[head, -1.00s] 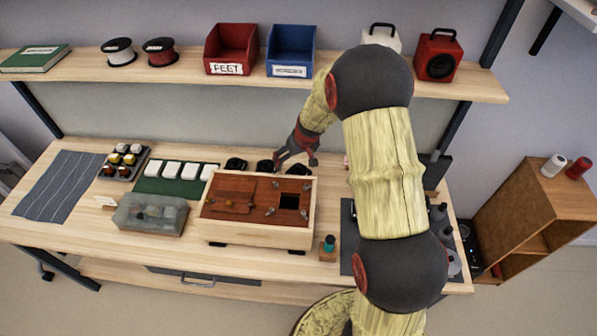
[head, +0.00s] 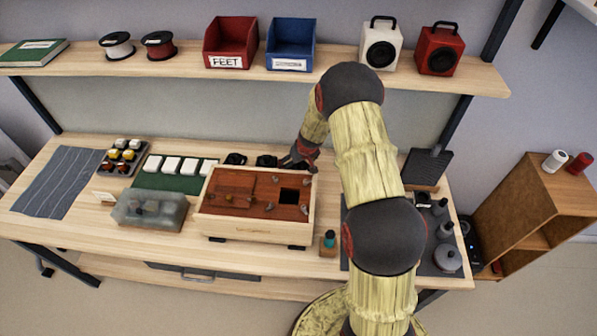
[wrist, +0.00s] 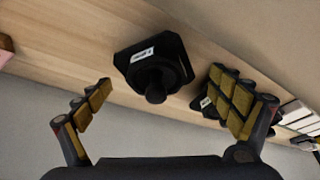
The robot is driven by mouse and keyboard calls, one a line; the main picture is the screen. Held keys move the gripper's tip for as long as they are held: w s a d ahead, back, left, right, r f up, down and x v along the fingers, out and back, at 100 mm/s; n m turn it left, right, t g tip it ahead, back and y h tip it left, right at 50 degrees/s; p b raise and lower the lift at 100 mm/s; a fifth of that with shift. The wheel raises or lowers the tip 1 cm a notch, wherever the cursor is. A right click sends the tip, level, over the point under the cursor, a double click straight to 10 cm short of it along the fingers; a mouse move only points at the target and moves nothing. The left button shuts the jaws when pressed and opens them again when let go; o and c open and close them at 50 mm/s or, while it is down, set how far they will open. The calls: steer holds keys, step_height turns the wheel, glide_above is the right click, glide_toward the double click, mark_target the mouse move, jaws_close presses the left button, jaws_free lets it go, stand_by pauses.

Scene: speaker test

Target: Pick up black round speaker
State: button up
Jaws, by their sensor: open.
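A black speaker unit (wrist: 142,62) with a round front, a central knob-like part and a white label shows in the wrist view. It lies between the spread fingers of my gripper (wrist: 164,86), with no contact visible. A second black unit (wrist: 205,104) is partly hidden behind the right finger. In the head view, black speaker units (head: 236,159) and (head: 266,161) stand in a row behind the wooden box. My gripper (head: 294,162) is at the right end of this row, low over the bench, and hides what is under it.
The wooden box (head: 255,231) stands in front of the row. White blocks on a green mat (head: 150,184) and a clear-lidded bin (head: 150,211) are to the left. A dark mat with grey parts (head: 447,258) is to the right. The shelf (head: 200,68) runs above.

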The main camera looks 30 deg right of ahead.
steer(key=shift+c, duration=1.3)
steer(key=shift+s+f, duration=0.15)
steer(key=c, duration=1.8)
steer(key=shift+r, duration=0.2)
steer(key=shift+c, duration=0.5)
step_height(320, 180, up, 10)
steer(key=shift+f+p, duration=0.1)
steer(key=shift+p, duration=0.95)
jaws_close()
